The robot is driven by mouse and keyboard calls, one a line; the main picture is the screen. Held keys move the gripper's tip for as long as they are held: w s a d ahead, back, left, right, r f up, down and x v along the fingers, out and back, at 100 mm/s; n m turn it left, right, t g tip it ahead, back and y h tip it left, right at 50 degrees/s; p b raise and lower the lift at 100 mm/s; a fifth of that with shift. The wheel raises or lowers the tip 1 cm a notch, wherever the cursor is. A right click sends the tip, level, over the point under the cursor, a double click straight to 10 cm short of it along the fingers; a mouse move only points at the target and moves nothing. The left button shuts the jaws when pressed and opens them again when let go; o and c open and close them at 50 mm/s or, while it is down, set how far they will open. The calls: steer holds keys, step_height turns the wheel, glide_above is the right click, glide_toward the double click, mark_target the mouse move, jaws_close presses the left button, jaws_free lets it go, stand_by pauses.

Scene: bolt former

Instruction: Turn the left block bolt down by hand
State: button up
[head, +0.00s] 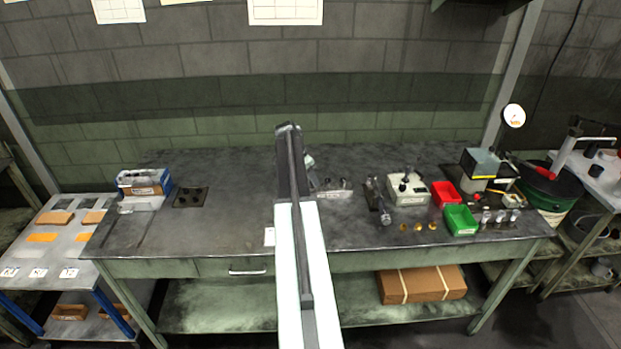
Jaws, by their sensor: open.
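My arm (306,260) rises through the middle of the head view and reaches over the workbench. Its dark upper part (289,165) covers the bench behind it. The jaws of my gripper do not show; they seem to be hidden behind the arm. A low grey metal block (335,193) with small upright parts on it stands just right of the arm. Its left end is partly covered by the arm. I cannot make out the left block bolt; it is hidden or too small to tell.
The workbench (225,225) has clear room at the left and front middle. A blue-and-white box (145,184) and a dark plate (190,197) lie left. A grey control box (407,190), red bin (445,193) and green bin (460,220) stand right, with several brass pieces in front.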

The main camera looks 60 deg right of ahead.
steer(key=p+v, duration=0.7)
steer(key=shift+r, duration=0.4)
steer(key=shift+a, duration=0.1)
